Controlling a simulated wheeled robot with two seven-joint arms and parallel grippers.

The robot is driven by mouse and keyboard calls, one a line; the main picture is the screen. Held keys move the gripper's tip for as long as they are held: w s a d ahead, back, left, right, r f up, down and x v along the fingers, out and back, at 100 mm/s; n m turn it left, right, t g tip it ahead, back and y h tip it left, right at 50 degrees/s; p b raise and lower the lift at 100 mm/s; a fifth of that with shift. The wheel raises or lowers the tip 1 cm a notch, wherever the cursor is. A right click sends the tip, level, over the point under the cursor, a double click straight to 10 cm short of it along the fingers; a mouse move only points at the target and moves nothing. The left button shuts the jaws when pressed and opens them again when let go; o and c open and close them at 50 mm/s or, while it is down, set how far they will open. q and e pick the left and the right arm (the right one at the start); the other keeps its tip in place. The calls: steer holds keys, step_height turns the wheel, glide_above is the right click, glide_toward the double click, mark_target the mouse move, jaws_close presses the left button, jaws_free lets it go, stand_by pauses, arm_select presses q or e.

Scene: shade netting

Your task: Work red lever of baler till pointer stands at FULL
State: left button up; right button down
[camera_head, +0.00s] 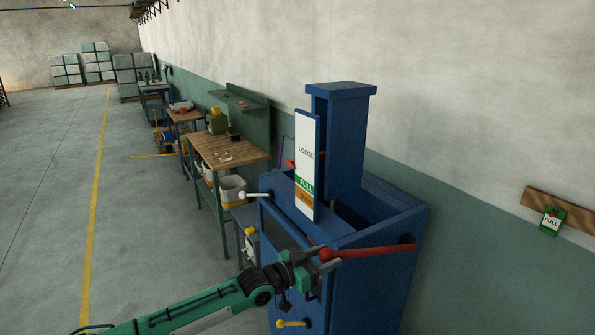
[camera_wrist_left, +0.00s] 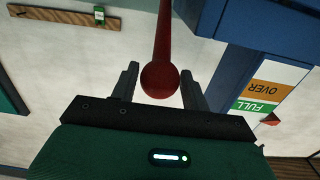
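The blue baler (camera_head: 375,275) stands at the right against the wall. Its gauge board (camera_head: 306,135) reads LOOSE above a green FULL band, with an orange band below. In the left wrist view the board (camera_wrist_left: 270,88) is upside down; the red pointer (camera_wrist_left: 272,119) stands at the FULL band's edge, on the LOOSE side. The red lever (camera_head: 375,252) slopes slightly down leftward from its pivot to a round knob (camera_head: 326,254). My left gripper (camera_head: 318,262) has its fingers on both sides of this knob (camera_wrist_left: 160,80), apparently touching it. My right gripper is out of view.
A white-knobbed lever (camera_head: 255,195) and a yellow lever (camera_head: 291,323) stick out from the baler. A FULL card (camera_head: 552,221) hangs from a wooden wall strip (camera_head: 560,210). Workbenches (camera_head: 228,148) line the wall; the floor (camera_head: 45,200) at left is clear.

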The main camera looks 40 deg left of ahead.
arm_select(q)
steer(key=shift+o, duration=1.3)
steer(key=shift+p+v, duration=0.95)
steer(key=shift+v, duration=1.6)
steer(key=shift+o, duration=0.3)
steer(key=o, duration=0.5)
steer(key=shift+s, duration=0.1)
steer(key=shift+b+v, duration=1.5)
steer(key=shift+v, duration=5.25)
